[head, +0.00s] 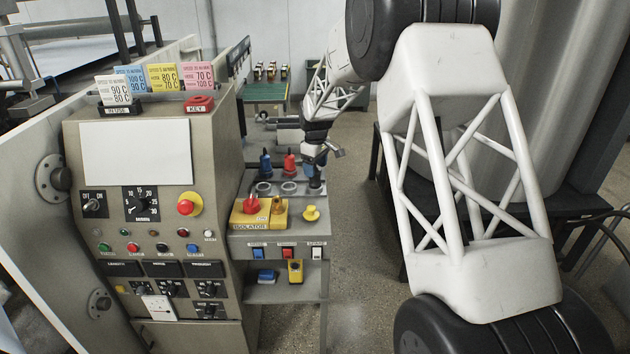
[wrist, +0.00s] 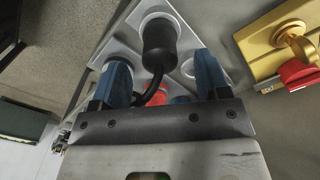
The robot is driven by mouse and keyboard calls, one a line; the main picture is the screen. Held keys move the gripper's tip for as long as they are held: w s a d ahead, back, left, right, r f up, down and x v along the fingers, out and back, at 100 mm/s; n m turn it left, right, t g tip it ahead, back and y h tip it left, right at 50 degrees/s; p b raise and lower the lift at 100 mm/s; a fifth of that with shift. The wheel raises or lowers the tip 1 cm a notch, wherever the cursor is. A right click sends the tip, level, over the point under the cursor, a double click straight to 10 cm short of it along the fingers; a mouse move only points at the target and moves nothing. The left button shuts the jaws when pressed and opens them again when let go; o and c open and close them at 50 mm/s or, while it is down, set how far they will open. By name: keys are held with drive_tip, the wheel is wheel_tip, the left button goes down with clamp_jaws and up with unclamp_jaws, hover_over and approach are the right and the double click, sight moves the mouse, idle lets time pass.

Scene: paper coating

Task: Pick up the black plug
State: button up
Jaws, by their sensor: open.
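The black plug (wrist: 158,42) stands at a pale round socket in the wrist view, with a black cable curving from it toward my gripper. My gripper (wrist: 160,60) is open, with one blue finger on each side of the plug's line. The plug lies between and slightly beyond the fingertips; I see no clear contact. In the head view my gripper (head: 319,154) is over the right back of the small panel, and the black plug (head: 315,181) shows as a dark shape under it, partly hidden.
A blue plug (head: 265,163) and a red plug (head: 290,165) stand to the left on the panel, behind two empty ring sockets (head: 289,188). Open floor lies right.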

sight(315, 181)
drive_tip(key=shift+w+a+f, duration=0.1)
drive_tip(key=shift+f, duration=2.25)
drive_tip(key=c, duration=1)
